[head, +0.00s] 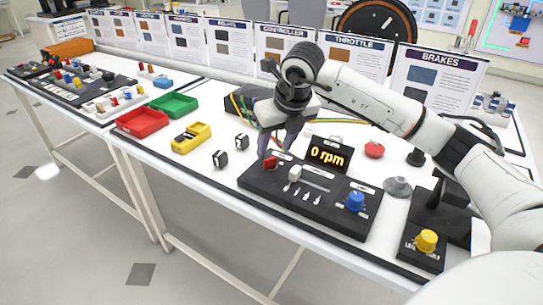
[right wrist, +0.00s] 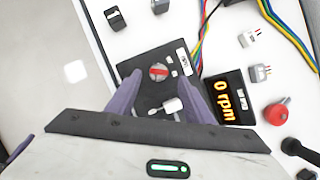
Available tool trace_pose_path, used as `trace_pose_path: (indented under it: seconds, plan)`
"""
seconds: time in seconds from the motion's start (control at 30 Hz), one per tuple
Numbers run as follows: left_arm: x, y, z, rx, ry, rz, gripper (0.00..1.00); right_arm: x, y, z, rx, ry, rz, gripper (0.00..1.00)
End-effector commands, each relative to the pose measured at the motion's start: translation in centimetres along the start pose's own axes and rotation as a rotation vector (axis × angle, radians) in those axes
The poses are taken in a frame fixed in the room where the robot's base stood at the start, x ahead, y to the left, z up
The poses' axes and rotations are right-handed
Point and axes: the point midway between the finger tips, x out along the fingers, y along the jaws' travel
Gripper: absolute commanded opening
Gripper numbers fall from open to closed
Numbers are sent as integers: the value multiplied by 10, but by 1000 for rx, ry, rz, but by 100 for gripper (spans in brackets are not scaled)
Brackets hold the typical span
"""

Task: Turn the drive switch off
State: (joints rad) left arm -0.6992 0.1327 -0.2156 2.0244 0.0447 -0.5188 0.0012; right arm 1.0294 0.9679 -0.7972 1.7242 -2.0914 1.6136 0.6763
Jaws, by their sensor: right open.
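The black control panel (head: 330,208) lies on the white bench. A red round knob (head: 270,163), which looks like the drive switch, sits at its left end; its label is too small to read. In the right wrist view the red knob (right wrist: 159,72) has a pale bar across its face. My right gripper (head: 274,152) is over that end of the panel. Its purple fingers (right wrist: 158,80) are open, one on each side of the knob, with a gap to it. The display (head: 329,155) reads 0 rpm.
A white lever (head: 295,173) stands just beside the red knob, and it also shows between the fingers in the wrist view (right wrist: 173,105). A blue knob (head: 355,201) is farther right on the panel. A red button (head: 374,149) and coloured wires (right wrist: 205,32) are behind.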

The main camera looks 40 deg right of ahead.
Motion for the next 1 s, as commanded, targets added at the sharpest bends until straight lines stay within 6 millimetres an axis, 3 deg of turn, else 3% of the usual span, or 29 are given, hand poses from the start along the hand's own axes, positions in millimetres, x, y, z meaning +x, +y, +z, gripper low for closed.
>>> trace_pose_path:
  seconds: [0.1,0.3,0.63,0.67,0.9,1.0]
  plan:
    - [2,0,-1,1,3,0,31,22,1,-1,0,3,1,47]
    - [3,-1,-3,1,8,0,31,43,1,0,-2,1,2,47]
    - [3,-1,-3,1,8,0,31,47,1,0,-2,0,3,47]
    - [3,-1,-3,1,8,0,31,47,1,0,-2,0,3,45]
    - [3,-1,-3,2,8,-1,31,47,1,0,-2,0,3,6]
    - [3,-2,-3,2,8,-1,31,47,1,0,-3,0,3,6]
